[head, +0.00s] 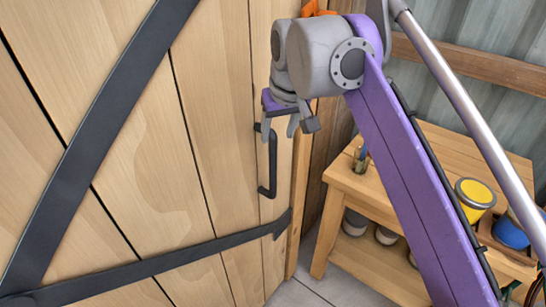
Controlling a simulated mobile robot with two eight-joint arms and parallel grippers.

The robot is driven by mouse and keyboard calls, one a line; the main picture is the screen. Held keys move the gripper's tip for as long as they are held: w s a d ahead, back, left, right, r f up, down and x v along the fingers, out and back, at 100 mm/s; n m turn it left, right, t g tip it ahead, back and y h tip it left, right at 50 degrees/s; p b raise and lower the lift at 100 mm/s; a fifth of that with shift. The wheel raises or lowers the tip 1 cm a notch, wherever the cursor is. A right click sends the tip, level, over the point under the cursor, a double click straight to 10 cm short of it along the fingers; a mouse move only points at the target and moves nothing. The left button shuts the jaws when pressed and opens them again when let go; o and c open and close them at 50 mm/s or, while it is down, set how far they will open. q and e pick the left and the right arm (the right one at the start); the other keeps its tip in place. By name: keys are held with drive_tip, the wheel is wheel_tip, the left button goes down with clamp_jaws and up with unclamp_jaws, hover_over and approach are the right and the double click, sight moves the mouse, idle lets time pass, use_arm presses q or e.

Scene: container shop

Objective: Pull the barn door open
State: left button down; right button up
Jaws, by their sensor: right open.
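The wooden barn door (215,110) with black metal straps fills the left and middle of the head view. Its black vertical handle (272,165) sits near the door's right edge. My right gripper (279,134) hangs at the upper end of the handle, fingers pointing down and open. One finger overlaps the handle's top in the picture; I cannot tell whether it touches. The door's right edge stands close beside the wooden frame post. My left gripper is not in view.
A wooden workbench (440,152) stands at the right, with a yellow paint can (475,194), a blue can (510,232) and a brush jar (361,160) on top. Several cans sit on its lower shelf. Grey floor (300,295) shows between door and bench.

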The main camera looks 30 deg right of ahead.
sight(274, 149)
drive_tip(key=b+x, duration=0.1)
drive_tip(key=x, duration=0.9)
drive_tip(key=shift+a+f, duration=0.1)
drive_tip(key=shift+f, duration=0.1)
drive_tip(key=shift+c, duration=0.2)
clamp_jaws()
idle(0.9)
